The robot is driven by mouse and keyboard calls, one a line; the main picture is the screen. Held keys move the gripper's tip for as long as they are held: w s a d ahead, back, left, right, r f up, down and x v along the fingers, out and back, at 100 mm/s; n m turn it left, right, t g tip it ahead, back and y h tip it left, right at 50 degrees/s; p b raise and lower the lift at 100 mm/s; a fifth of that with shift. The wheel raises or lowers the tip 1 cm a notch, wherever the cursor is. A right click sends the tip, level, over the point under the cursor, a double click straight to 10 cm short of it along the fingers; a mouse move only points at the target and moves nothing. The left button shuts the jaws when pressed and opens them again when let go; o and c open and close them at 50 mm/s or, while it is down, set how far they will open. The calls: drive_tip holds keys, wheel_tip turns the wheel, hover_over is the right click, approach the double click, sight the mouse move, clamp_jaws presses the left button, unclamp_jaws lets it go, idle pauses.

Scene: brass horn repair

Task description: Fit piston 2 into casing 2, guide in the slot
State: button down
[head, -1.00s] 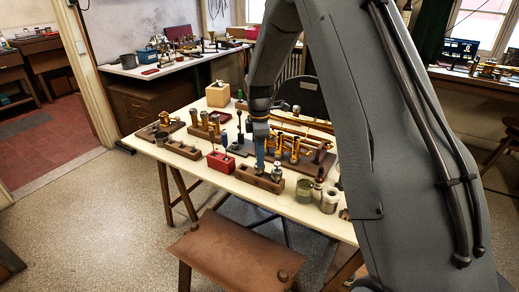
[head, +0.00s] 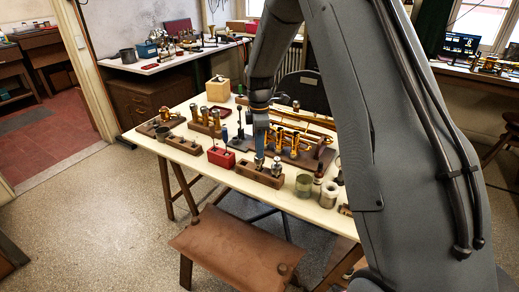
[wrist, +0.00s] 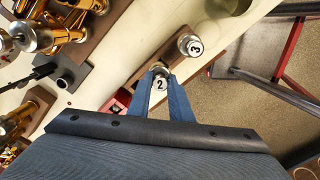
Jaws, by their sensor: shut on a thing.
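Piston 2 (wrist: 160,84), a metal piston with a white cap marked "2", sits between the blue fingers of my gripper (wrist: 163,90). My gripper is shut on it. In the head view my gripper (head: 259,153) is just above the wooden piston rack (head: 252,174), with piston 2 (head: 259,162) below the fingertips. Whether its lower end is clear of the rack I cannot tell. A brass valve block with several upright casings (head: 282,140) stands behind the rack; it also shows at the upper left of the wrist view (wrist: 36,36). Casing numbers and slots are not readable.
Piston 3 (wrist: 190,46) stands in the rack close to my gripper. A red box (head: 221,157) is left of the rack. A jar (head: 304,185) and bottles stand to its right. Wooden holders with brass parts (head: 205,122) fill the table's left. A leather-topped bench (head: 235,248) stands in front.

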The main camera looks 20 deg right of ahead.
drive_tip(key=shift+r+p, duration=2.45)
drive_tip(key=shift+r, duration=1.85)
